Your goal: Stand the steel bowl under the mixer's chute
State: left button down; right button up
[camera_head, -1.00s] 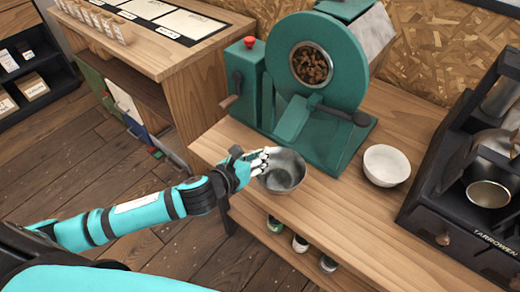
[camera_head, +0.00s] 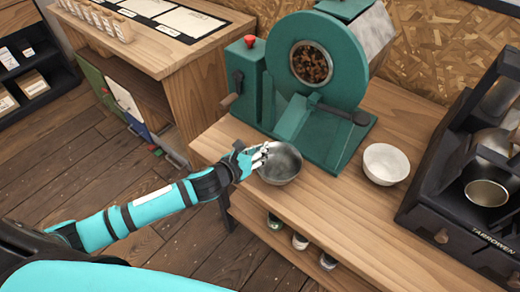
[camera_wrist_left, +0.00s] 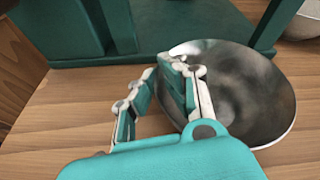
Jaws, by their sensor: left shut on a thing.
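The steel bowl (camera_head: 281,166) is at the counter's left front, just in front of the green mixer (camera_head: 345,65). The mixer's chute (camera_head: 314,101) slopes down behind and above the bowl, below the round opening full of beans. My left gripper (camera_head: 261,157) is shut on the bowl's left rim. In the left wrist view, my gripper (camera_wrist_left: 170,68) overlaps the near-left rim of the bowl (camera_wrist_left: 255,85), whose inside looks empty. I cannot tell whether the bowl touches the counter. My right gripper is out of view.
A white bowl (camera_head: 386,164) stands on the wooden counter (camera_head: 350,215) right of the mixer. A dark machine (camera_head: 470,190) fills the counter's right end. A wooden cabinet (camera_head: 205,90) stands to the left.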

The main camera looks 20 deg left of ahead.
pick_arm(q)
jog(key=c, duration=1.5)
grip_release()
jog(key=shift+r, duration=0.15)
jog(key=shift+s+a, duration=0.15)
jog(key=shift+s, duration=0.2)
jog(key=shift+b+v, duration=0.5)
jog(key=shift+v, duration=5.2)
jog(key=shift+w, duration=0.1)
